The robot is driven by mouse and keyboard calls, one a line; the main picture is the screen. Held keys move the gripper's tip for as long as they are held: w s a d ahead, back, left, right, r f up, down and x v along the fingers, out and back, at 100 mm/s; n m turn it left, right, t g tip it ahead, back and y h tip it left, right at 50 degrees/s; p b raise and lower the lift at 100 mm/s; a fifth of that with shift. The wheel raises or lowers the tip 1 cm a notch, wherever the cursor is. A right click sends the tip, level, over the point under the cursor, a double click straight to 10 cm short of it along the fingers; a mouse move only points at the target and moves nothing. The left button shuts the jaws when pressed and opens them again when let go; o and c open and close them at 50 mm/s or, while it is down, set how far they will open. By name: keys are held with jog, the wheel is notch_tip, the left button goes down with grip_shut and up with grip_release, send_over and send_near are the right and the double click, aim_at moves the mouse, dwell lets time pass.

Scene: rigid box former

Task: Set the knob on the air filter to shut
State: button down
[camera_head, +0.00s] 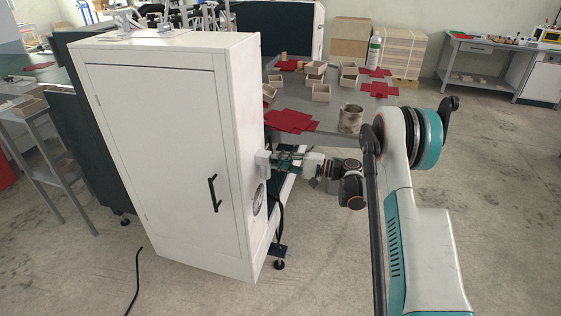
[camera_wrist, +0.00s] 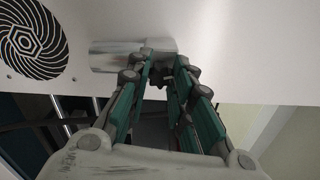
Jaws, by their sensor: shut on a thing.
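The air filter is a small pale metal body (camera_head: 263,163) on the right side wall of the white cabinet. In the wrist view it is a silver cylinder (camera_wrist: 108,56) lying against the white panel. My gripper (camera_head: 277,161) reaches it from the right in the head view. In the wrist view my gripper's green-padded fingers (camera_wrist: 163,63) close around the dark knob (camera_wrist: 159,77) at the filter's right end. The fingers hide most of the knob, and its setting cannot be read.
The white cabinet (camera_head: 160,150) has a black door handle (camera_head: 214,193). A round vent (camera_wrist: 34,42) lies beside the filter. A table (camera_head: 332,118) behind my gripper holds red cut sheets, small boxes and a metal can (camera_head: 351,119). Open floor lies to the right.

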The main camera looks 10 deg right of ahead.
jog(key=shift+m, duration=1.5)
jog(key=shift+d, duration=0.1)
jog(key=c, duration=1.4)
grip_release()
jog(key=v, duration=1.2)
